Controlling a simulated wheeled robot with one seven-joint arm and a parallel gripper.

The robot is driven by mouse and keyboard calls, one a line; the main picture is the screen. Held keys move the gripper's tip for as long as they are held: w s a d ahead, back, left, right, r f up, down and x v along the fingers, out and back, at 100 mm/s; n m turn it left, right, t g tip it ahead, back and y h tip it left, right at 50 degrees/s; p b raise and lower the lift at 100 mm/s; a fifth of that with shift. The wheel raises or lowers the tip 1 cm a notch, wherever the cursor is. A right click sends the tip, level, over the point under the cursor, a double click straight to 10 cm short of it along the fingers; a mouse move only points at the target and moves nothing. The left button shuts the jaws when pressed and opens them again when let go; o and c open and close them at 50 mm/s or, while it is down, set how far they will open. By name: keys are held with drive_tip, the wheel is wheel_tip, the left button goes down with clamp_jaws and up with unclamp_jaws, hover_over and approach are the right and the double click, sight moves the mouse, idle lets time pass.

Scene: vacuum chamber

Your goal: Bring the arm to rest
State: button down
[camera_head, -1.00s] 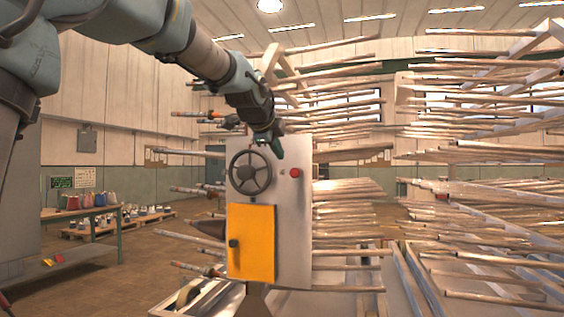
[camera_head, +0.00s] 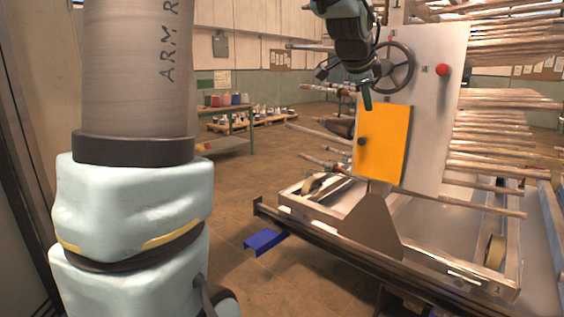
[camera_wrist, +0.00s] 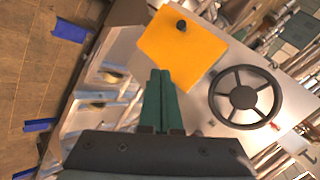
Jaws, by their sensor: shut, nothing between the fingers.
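My gripper (camera_head: 367,97) is in the upper part of the head view, at the end of my arm. In that view it overlaps the left edge of a grey panel, just above a yellow door (camera_head: 383,145) and left of a dark handwheel (camera_head: 395,67). In the wrist view its two green fingers (camera_wrist: 159,90) lie side by side, shut and empty. There the yellow door (camera_wrist: 180,47) is beyond the fingertips, and the handwheel (camera_wrist: 244,98) is to their right. I see no contact with either. The distance to the panel is hard to judge.
The panel (camera_head: 430,110) carries a red button (camera_head: 442,70) and stands on a rail-mounted base (camera_head: 375,225). Long rods (camera_head: 500,145) stick out on both sides. A blue bracket (camera_head: 264,241) is on the floor. A workbench (camera_head: 230,130) stands behind, with open floor before it.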

drive_tip(key=s+a+f+n+g+y, duration=0.25)
drive_tip(key=a+f+n, duration=0.25)
drive_tip(key=a+f, duration=0.4)
drive_tip(key=s+a+f+n+g+y, duration=0.1)
drive_tip(key=s+a+f+n, duration=0.35)
drive_tip(key=a+f, duration=0.4)
drive_tip(key=s+a+f+n+g+y, duration=0.1)
drive_tip(key=s+a+f+n+g, duration=0.1)
drive_tip(key=s+a+f+n, duration=0.6)
drive_tip(key=s+a+n, duration=0.1)
drive_tip(key=s+a, duration=0.1)
drive_tip(key=a, duration=0.1)
drive_tip(key=shift+s+f, duration=0.2)
drive_tip(key=shift+s, duration=0.1)
